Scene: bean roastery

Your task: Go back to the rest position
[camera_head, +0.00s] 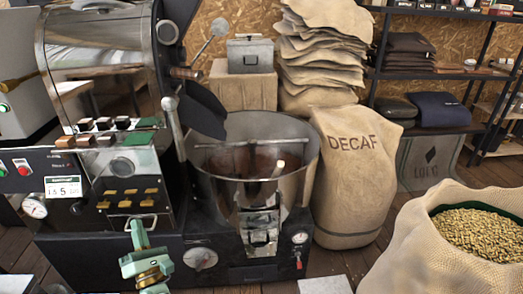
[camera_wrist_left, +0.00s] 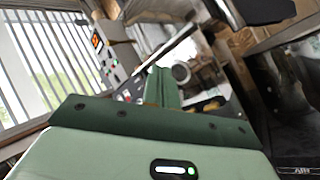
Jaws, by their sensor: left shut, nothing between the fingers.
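My left gripper (camera_head: 139,232) is at the bottom of the head view, left of the middle, in front of the coffee roaster (camera_head: 105,75). It is green with brass-coloured parts, and it is shut and empty. In the left wrist view its green finger (camera_wrist_left: 163,88) stands up from the green palm. No object is between the fingers. My right gripper is in neither view.
The roaster's round cooling bin (camera_head: 215,165) stands behind and right of the gripper. A DECAF sack (camera_head: 352,185) and an open sack of green beans (camera_head: 420,245) are to the right. Shelves (camera_head: 440,75) stand at the back right.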

